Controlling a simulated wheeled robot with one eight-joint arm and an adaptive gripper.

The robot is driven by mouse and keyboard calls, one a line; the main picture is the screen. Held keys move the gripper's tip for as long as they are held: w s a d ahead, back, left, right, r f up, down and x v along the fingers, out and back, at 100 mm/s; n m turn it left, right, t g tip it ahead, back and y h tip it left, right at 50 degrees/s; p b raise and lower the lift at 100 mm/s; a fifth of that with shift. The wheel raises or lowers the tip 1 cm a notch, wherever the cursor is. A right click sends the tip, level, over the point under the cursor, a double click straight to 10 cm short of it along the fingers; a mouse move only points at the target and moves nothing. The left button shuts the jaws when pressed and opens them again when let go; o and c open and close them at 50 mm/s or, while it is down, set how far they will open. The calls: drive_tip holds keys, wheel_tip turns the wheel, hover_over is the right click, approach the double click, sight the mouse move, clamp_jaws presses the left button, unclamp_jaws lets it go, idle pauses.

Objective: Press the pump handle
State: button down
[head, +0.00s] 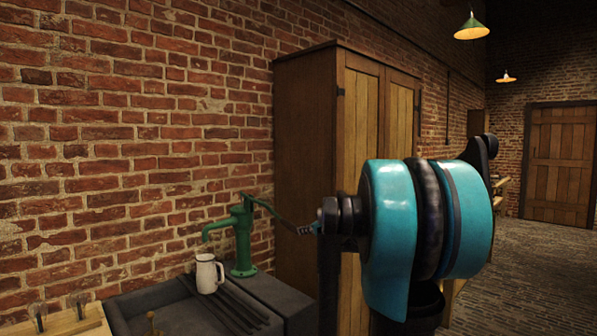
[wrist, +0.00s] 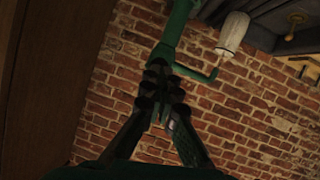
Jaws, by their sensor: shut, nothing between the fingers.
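The green pump (head: 243,238) stands on the dark sink unit against the brick wall. Its handle (head: 263,206) slopes from the pump top down to the right, its outer end meeting my fingertips in the picture. My gripper (head: 303,230) is shut and empty at that end; I cannot tell whether it touches. In the wrist view, the shut fingertips (wrist: 160,85) overlap the pump's upper part, and the pump body (wrist: 176,28) rises beyond them. Green shows between and beside the fingers; most of the handle is hidden there.
A white jug (head: 207,274) stands below the pump spout, also in the wrist view (wrist: 233,35). The dark sink (head: 165,297) lies left of the pump. A tall wooden cabinet (head: 310,140) stands behind my arm. Open floor (head: 525,265) lies at the right.

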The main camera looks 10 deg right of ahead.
drive_tip(key=shift+w+a+f, duration=0.1)
drive_tip(key=shift+w+f, duration=0.05)
drive_tip(key=shift+f, duration=1.1)
drive_tip(key=v, duration=1.2)
drive_tip(key=shift+r, duration=0.1)
drive_tip(key=w+r+g, duration=0.2)
drive_tip(key=w+r, duration=0.2)
drive_tip(key=r, duration=0.4)
drive_tip(key=w+r+g, duration=0.1)
drive_tip(key=w+r, duration=0.4)
drive_tip(key=r, duration=0.3)
drive_tip(key=s+a+r+g+h, duration=0.1)
drive_tip(key=a+r, duration=0.1)
drive_tip(key=r, duration=0.5)
drive_tip(key=s+a+r+g+h, duration=0.1)
drive_tip(key=a+r, duration=0.1)
drive_tip(key=r, duration=0.5)
drive_tip(key=shift+a+n+g+h, duration=0.3)
drive_tip(key=shift+a+h, duration=0.1)
